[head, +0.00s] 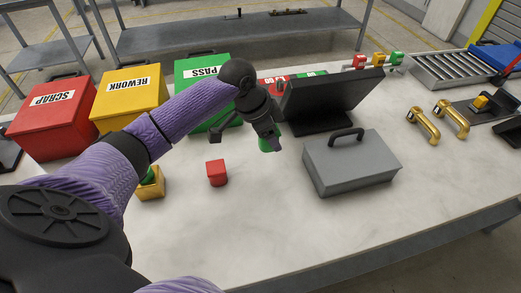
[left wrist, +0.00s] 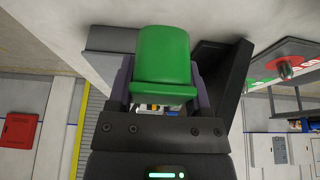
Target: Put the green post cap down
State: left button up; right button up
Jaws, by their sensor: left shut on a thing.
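My left gripper (head: 272,148) is over the middle of the white table and shut on the green post cap (head: 266,142). In the left wrist view the green post cap (left wrist: 163,58) sits between the two fingers of my left gripper (left wrist: 163,90). The gripper hides part of the cap in the head view. Whether the cap touches the table I cannot tell. My right gripper is not in view.
A red block (head: 216,172) and a yellow holder (head: 151,186) with something green in it stand left of the gripper. A grey case (head: 350,165) stands close to its right. Red SCRAP (head: 55,125), yellow REWORK (head: 128,97) and green PASS (head: 205,69) boxes stand behind.

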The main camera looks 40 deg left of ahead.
aim_at(275, 168)
pick_arm(q)
notch_tip(275, 168, down, 9)
jog(key=b, duration=0.2)
jog(key=shift+b, duration=0.4)
jog(key=shift+r, duration=0.15)
jog(key=o, duration=1.2)
jog(key=shift+o, duration=0.2)
jog(key=p+v, duration=0.4)
jog(key=v, duration=0.8)
jog(key=shift+d, duration=0.1)
